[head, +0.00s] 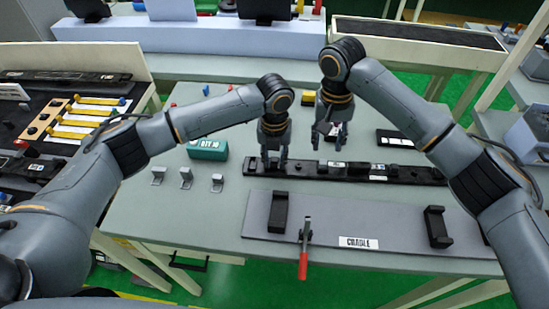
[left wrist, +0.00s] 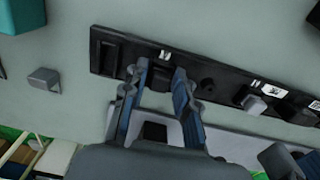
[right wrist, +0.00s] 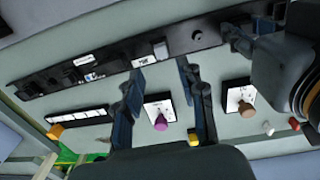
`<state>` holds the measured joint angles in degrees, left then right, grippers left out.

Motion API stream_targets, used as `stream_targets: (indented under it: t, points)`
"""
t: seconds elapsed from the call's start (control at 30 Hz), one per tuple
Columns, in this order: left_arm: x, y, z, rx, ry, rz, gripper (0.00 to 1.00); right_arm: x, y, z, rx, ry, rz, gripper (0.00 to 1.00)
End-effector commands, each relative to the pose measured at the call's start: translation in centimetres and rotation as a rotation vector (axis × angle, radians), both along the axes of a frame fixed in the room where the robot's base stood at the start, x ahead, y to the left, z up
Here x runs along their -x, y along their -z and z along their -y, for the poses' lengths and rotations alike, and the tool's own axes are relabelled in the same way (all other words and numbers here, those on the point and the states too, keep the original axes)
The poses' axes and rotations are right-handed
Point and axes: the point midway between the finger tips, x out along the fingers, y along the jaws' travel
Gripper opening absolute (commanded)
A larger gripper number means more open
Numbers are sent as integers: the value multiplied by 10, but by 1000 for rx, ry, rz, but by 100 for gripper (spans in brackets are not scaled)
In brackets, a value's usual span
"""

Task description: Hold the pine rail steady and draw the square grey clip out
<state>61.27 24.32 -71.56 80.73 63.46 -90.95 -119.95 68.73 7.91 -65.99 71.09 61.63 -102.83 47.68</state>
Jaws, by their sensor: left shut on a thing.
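The rail (head: 410,175) is a long strip on the table; it looks black, not pine-coloured. My left gripper (head: 273,162) is at its left part, and in the left wrist view its fingers (left wrist: 159,78) straddle a dark block on the rail and are shut on it. A small square grey clip (left wrist: 255,104) sits on the rail to the right of the left gripper; it also shows in the right wrist view (right wrist: 160,50). My right gripper (head: 328,138) is open and empty above the table behind the rail, its fingers (right wrist: 160,76) apart, short of the clip.
A grey cradle board (head: 400,215) with black holders and a red-handled lever (head: 304,255) lies in front. Loose grey clips (head: 186,178) and a green box (head: 208,148) stand at left. Small cards with coloured knobs (right wrist: 160,124) lie behind the rail.

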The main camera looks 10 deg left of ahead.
Motion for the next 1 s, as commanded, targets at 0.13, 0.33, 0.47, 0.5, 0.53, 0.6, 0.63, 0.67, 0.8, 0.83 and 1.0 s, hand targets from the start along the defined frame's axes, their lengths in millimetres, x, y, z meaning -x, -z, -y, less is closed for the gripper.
stream_targets:
  t: [0.13, 0.33, 0.47, 0.5, 0.53, 0.6, 0.63, 0.67, 0.8, 0.83, 1.0]
  points:
    - [1, 3, -1, -3, -1, -5, 0, 0, 23, 1, 1, 1, -3, 40]
    - [1, 3, -1, -4, -1, -5, 0, 1, 51, 0, -1, 0, -4, 40]
    - [1, 3, -1, -4, -1, -5, 0, 1, 65, 0, -3, -1, -2, 40]
    - [1, 3, -1, -4, -1, -5, 0, 0, 68, 0, -2, -1, -1, 40]
    - [1, 3, -1, -4, -1, -5, 0, 0, 70, 0, -2, -1, -1, 40]
    - [1, 3, -1, -4, -1, -5, 0, 0, 74, 0, -2, -1, 0, 40]
    - [1, 3, -1, -4, -1, -5, 0, 0, 75, 0, -2, -2, 0, 40]
    - [1, 3, -1, -4, -1, -5, 0, 0, 76, 0, -2, -2, 0, 40]
    - [1, 3, -1, -4, -1, -5, 0, 0, 77, 0, -3, -3, 0, 40]
    - [1, 3, -1, -4, -1, -5, 0, 0, 77, 0, -2, -3, 1, 40]
    - [2, 3, -1, -4, -1, -6, 0, 0, 77, 0, -2, -3, 1, 34]
